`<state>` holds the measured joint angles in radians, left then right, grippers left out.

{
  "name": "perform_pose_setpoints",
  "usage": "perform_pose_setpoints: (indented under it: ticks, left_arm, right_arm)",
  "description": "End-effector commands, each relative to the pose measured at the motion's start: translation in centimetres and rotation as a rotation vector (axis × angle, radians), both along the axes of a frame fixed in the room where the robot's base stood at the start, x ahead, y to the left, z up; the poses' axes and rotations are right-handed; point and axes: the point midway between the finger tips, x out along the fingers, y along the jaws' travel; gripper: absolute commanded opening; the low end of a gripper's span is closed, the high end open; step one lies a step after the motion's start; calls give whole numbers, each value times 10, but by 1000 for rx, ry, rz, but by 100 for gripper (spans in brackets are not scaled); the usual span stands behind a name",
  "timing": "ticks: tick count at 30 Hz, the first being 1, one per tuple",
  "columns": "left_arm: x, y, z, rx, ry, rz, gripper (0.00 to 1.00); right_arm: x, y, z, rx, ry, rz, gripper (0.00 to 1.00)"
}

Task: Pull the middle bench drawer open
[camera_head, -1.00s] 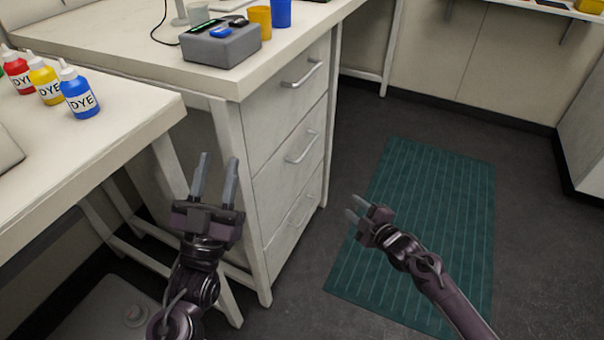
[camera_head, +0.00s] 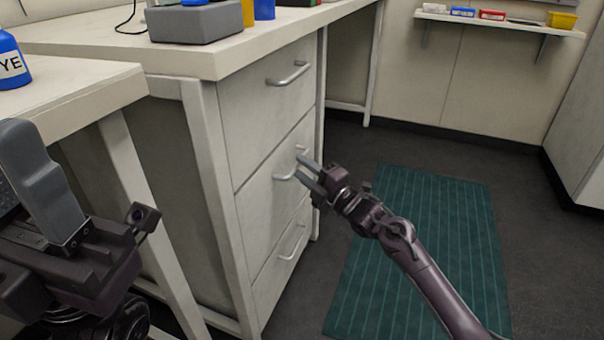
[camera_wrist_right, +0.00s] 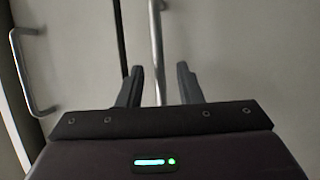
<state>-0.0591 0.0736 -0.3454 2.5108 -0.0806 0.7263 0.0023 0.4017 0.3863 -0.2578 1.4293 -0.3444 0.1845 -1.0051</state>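The middle drawer (camera_head: 262,180) is the center one of three pale drawer fronts under the bench, and it looks shut. Its metal bar handle (camera_head: 283,177) is partly covered by my right gripper (camera_head: 304,168). In the right wrist view, the handle bar (camera_wrist_right: 157,45) runs between the two spread fingers of that gripper (camera_wrist_right: 158,80). The fingers are open, with a gap on each side of the bar. My left gripper (camera_head: 42,180) is large at the lower left, cut by the frame edge, with only one finger clear.
The top drawer handle (camera_head: 288,74) and bottom drawer handle (camera_head: 292,243) are above and below. A grey device (camera_head: 195,22) sits on the bench top. A blue dye bottle (camera_head: 10,62) stands on the left table. A green mat (camera_head: 425,250) lies on open floor at right.

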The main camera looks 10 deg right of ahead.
Motion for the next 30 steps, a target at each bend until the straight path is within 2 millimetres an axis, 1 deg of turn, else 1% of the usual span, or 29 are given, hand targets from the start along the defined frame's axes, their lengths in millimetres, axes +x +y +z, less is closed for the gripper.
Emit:
perform_pose_setpoints:
  ticks: [3,11,14,18,19,30]
  left_arm:
    - [-1,-1,1,1,-8,0,36]
    - [-1,-1,2,2,-8,0,36]
    - [-1,-1,2,2,-8,0,36]
    - [-1,-1,2,2,-8,0,36]
    - [-1,-1,2,2,-8,0,36]
    - [-1,-1,2,2,-8,0,36]
  right_arm:
    - [6,4,1,-1,1,0,32]
    - [7,5,1,-1,1,0,32]
    - [7,5,1,-1,1,0,21]
    - [7,5,1,-1,1,0,2]
    - [7,5,1,-1,1,0,0]
    - [6,4,1,-1,2,-1,0]
